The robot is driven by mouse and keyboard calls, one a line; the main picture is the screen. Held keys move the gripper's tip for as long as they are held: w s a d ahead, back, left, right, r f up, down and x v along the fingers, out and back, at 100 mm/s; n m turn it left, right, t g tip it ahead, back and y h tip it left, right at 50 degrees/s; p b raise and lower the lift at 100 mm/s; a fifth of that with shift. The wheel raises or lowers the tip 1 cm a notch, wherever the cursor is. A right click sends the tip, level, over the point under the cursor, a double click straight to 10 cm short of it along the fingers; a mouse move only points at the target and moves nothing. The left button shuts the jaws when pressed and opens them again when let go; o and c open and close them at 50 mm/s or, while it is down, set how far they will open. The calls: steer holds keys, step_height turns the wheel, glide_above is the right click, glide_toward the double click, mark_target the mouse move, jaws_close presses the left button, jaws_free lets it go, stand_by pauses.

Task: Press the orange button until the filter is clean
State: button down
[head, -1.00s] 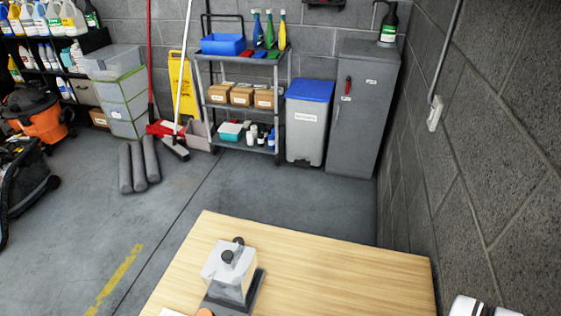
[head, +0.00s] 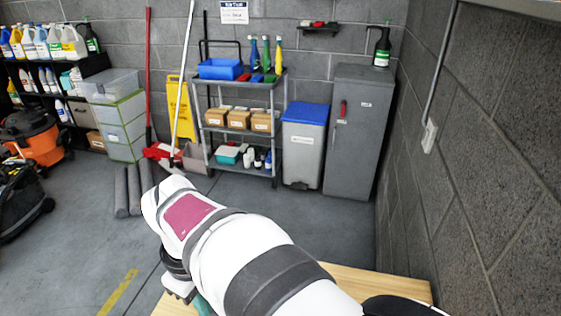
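My arm now stretches across the lower middle of the head view and covers most of the table. The dark mount and white body of my gripper (head: 178,286) show at the lower left of the arm, over the table's left part. Its fingertips are not visible, so I cannot tell whether it is open or shut. The filter device and the orange button are hidden behind my arm or below the picture's edge. A small teal patch (head: 203,307) shows beside the gripper; I cannot tell what it belongs to.
The wooden table (head: 385,284) shows only in strips around my arm. Behind it stand a grey cart (head: 243,120), a blue-lidded bin (head: 303,150) and a grey cabinet (head: 358,135). A block wall (head: 490,150) closes the right side. Grey rolls (head: 128,192) lie on the floor.

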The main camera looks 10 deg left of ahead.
steer(key=a, duration=0.1)
steer(key=s+a+n, duration=0.1)
steer(key=a, duration=0.1)
steer(key=a+f+n, duration=0.1)
steer(key=shift+s+a+f, duration=0.1)
steer(key=shift+s+a, duration=0.05)
steer(key=shift+s, duration=0.05)
steer(key=shift+f, duration=0.1)
step_height(320, 180, down, 14)
steer(key=shift+w+r, duration=0.1)
steer(key=shift+f, duration=1)
step_height(320, 180, up, 14)
steer(key=shift+r, duration=0.15)
stand_by(0.4)
